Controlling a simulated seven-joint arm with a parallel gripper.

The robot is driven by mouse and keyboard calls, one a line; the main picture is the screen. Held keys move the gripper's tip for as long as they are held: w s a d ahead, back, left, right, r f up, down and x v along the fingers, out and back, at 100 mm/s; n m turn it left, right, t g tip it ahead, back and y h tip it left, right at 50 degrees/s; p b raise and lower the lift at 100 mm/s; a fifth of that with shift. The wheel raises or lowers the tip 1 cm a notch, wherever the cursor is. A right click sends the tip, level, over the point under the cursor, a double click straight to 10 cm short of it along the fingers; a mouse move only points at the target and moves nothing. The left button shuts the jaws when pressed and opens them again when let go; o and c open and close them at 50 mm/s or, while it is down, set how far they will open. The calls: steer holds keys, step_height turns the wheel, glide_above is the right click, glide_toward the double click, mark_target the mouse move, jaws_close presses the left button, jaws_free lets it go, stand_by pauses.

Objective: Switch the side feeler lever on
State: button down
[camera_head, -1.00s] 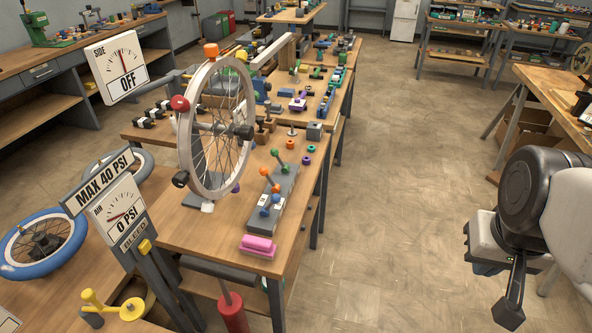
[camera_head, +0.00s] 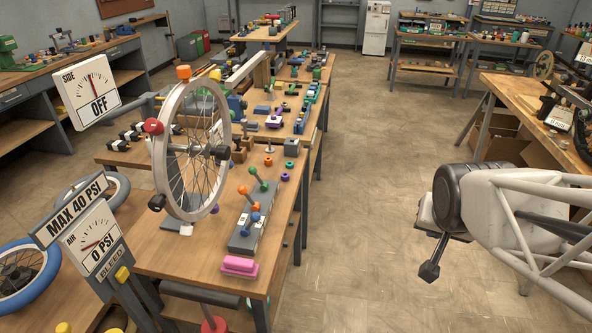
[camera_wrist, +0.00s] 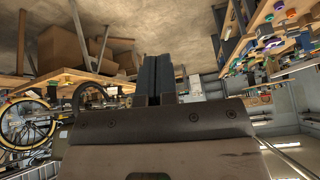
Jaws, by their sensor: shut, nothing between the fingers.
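A grey lever block (camera_head: 244,241) with small white labels sits near the right edge of the wooden bench. Levers with orange, green and blue ball ends (camera_head: 251,206) stand on it; the labels are too small to read, so I cannot tell which is the side feeler lever. The SIDE gauge (camera_head: 87,90) reads OFF, on an arm beside the spoked wheel (camera_head: 193,150). My gripper (camera_head: 429,271) is shut and empty, over the open floor to the right of the bench, well apart from the levers. Its closed fingers also show in the wrist view (camera_wrist: 160,77).
A pink block (camera_head: 240,266) lies at the bench's front corner. The MAX 40 PSI air gauge sign (camera_head: 92,235) stands front left, reading 0 PSI. Small coloured parts lie on the bench (camera_head: 178,258) behind the lever block. The floor (camera_head: 362,215) between bench and gripper is clear.

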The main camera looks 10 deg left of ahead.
steer(key=w+a+f+m+t+y, duration=0.1)
steer(key=w+a+f+t+y, duration=0.2)
steer(key=w+a+f, duration=0.4)
steer(key=w+a+f+m+t+y, duration=0.2)
steer(key=w+a+f+t+y, duration=0.25)
steer(key=w+a, duration=0.4)
steer(key=s+a+f+m+g+y, duration=0.2)
steer(key=s+a+f+y, duration=0.7)
steer(key=f, duration=0.5)
steer(key=shift+a+f+m+g+y, duration=0.15)
steer(key=shift+a+m+g+y, duration=0.3)
steer(key=shift+a+y, duration=0.85)
steer(key=shift+d+y, duration=0.25)
steer(key=shift+y, duration=0.1)
glide_toward(251, 223)
steer(key=w+a+r, duration=0.1)
steer(key=a+r, duration=0.1)
steer(key=w+a+r, duration=0.1)
steer(key=w+r, duration=0.1)
steer(key=shift+w+a+r, duration=0.15)
steer(key=shift+a, duration=0.2)
